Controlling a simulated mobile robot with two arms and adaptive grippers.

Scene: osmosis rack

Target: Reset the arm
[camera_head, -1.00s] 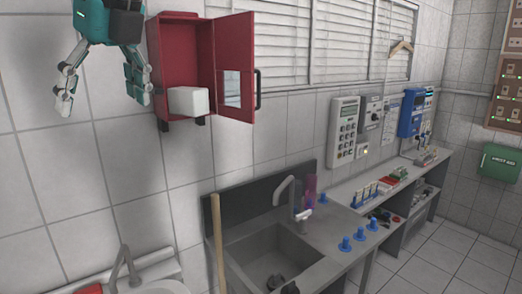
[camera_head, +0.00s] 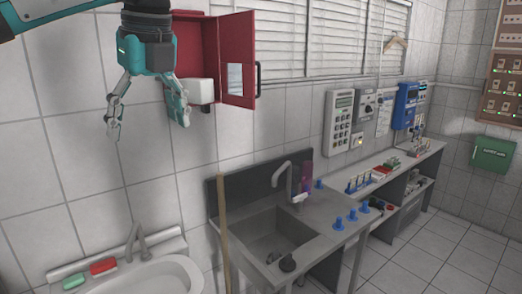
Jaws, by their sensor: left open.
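My left gripper (camera_head: 147,122) hangs at the upper left, fingers pointing down and spread apart. It is open and nothing shows between its fingers. It is in front of the red wall cabinet (camera_head: 237,60) and covers part of its left side. The cabinet door stands open to the right. A white box-like object (camera_head: 199,92) sits at the cabinet's bottom, partly behind my gripper. My left arm comes in from the top left corner. My right gripper is not in view.
A grey sink (camera_head: 262,240) stands below, with a wooden stick (camera_head: 223,235) upright at its left. A white basin (camera_head: 150,278) with a red item (camera_head: 103,266) and a green item (camera_head: 75,281) is at the lower left. A bench (camera_head: 415,160) with small items runs right.

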